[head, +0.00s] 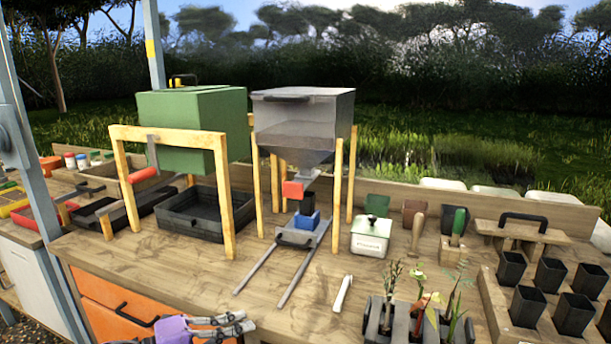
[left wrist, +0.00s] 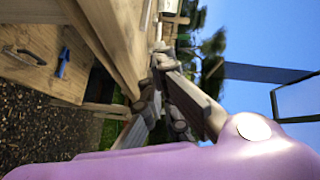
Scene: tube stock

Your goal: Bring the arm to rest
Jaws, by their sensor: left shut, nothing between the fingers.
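My left gripper (head: 240,325) shows at the bottom of the head view, in front of the workbench (head: 150,262) and its orange drawers. Its purple wrist is at the picture's lower edge. In the left wrist view the gripper's grey fingers (left wrist: 160,72) come together with nothing held between them. The gripper is empty and apart from the things on the bench. My right gripper is in neither view.
Seedling pots (head: 390,318) stand at the bench's front, right of the gripper, near a white marker (head: 343,293). Behind are a hopper (head: 302,115) on wooden posts, metal rails (head: 262,268), a black tray (head: 200,212) and a white tin (head: 371,238). The bench's front left is bare.

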